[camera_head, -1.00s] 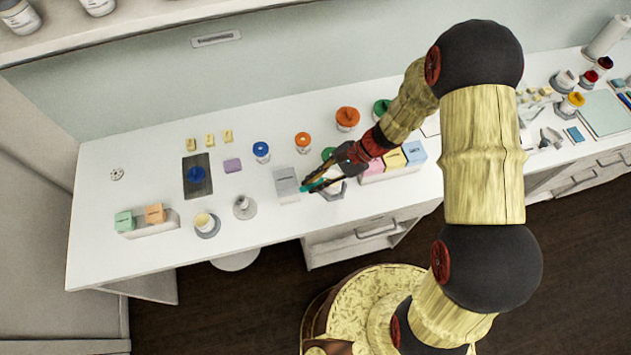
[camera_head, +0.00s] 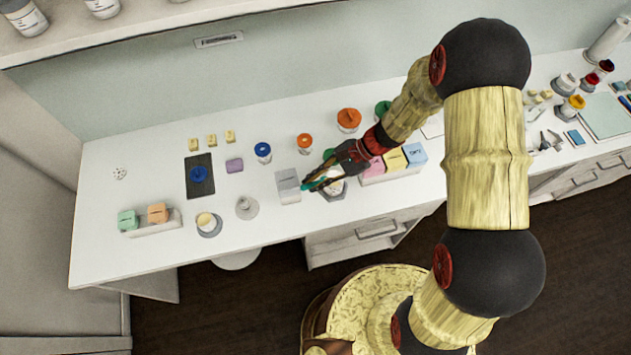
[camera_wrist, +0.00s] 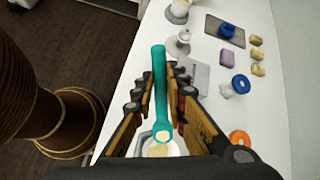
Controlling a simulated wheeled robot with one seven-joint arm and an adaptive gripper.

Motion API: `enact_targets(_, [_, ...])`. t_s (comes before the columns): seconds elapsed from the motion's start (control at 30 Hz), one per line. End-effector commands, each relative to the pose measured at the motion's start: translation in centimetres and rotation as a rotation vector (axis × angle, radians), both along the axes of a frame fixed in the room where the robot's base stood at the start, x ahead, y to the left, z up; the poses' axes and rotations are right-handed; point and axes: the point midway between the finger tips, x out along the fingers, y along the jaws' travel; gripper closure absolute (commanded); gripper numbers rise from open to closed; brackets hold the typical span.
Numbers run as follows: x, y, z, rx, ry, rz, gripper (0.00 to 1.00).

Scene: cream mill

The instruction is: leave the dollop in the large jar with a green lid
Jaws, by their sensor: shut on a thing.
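My gripper (camera_head: 328,176) is shut on a teal spoon-like tool (camera_wrist: 159,85), seen between the fingers in the wrist view. A small pale cream dollop (camera_wrist: 163,137) shows on the tool's lower end. That end is over or in an open pale container with cream-coloured contents (camera_wrist: 160,150); I cannot tell whether they touch. A larger jar with a green lid (camera_head: 382,108) stands at the back, partly hidden by my arm. A smaller green lid (camera_head: 329,154) shows just behind my gripper.
Orange-lidded jars (camera_head: 348,118) and a blue-lidded jar (camera_head: 263,150) stand behind. The left tabletop has a dark mat (camera_head: 198,165) and free room.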

Motion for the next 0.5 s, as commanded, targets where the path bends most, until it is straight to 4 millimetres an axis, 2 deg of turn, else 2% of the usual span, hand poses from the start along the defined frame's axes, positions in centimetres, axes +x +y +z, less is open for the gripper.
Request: enact_targets(0.5, [0.0,0.0,3.5,0.0,-0.001,0.001,1.0])
